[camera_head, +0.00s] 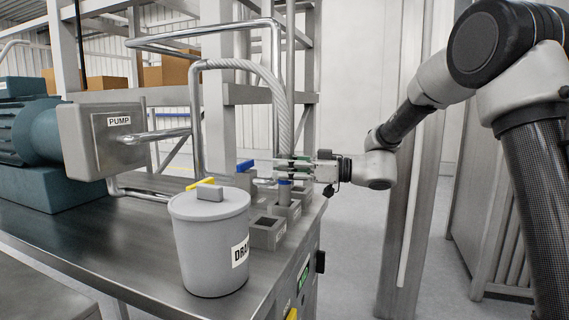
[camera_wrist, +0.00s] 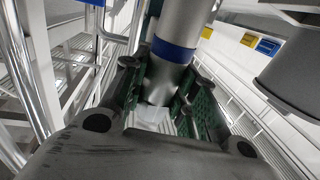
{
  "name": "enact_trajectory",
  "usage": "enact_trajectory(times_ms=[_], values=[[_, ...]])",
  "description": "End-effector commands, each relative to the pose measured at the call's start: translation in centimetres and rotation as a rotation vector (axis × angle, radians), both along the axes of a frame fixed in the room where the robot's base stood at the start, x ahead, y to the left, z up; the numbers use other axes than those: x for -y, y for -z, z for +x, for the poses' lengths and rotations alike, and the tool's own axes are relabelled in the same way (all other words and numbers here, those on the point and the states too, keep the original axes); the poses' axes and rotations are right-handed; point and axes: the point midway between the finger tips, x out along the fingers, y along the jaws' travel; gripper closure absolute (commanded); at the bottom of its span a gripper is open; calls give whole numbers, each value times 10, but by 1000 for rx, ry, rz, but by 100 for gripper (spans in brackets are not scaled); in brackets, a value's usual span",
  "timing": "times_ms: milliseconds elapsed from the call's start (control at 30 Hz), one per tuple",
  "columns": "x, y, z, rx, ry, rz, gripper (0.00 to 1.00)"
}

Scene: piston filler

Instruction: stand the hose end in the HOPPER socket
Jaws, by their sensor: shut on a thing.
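My gripper (camera_head: 287,165) comes in from the right, above the row of sockets. It is shut on the hose end (camera_head: 284,188), a grey tube with a blue band; the band also shows in the wrist view (camera_wrist: 173,51), between my green finger pads. The grey ribbed hose (camera_head: 283,112) runs up from the gripper to the bent pipe. Several square grey sockets (camera_head: 266,234) line the table's right edge. The hose end is at or just over a middle socket (camera_head: 286,211); I cannot tell whether its tip is inside. I cannot read which socket is HOPPER.
A grey lidded drum (camera_head: 209,245), label partly seen as "DRA", stands left of the sockets. The pump (camera_head: 100,138) and bent steel pipes (camera_head: 197,125) are behind on the steel table (camera_head: 130,245). A blue-topped fitting (camera_head: 245,166) stands near the far sockets. Open floor lies right.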

Motion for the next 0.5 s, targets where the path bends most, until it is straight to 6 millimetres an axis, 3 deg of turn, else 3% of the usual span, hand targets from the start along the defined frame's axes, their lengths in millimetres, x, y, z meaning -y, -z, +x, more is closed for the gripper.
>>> enact_trajectory(times_ms=[500], values=[[0,7,0,-1,0,1,100]])
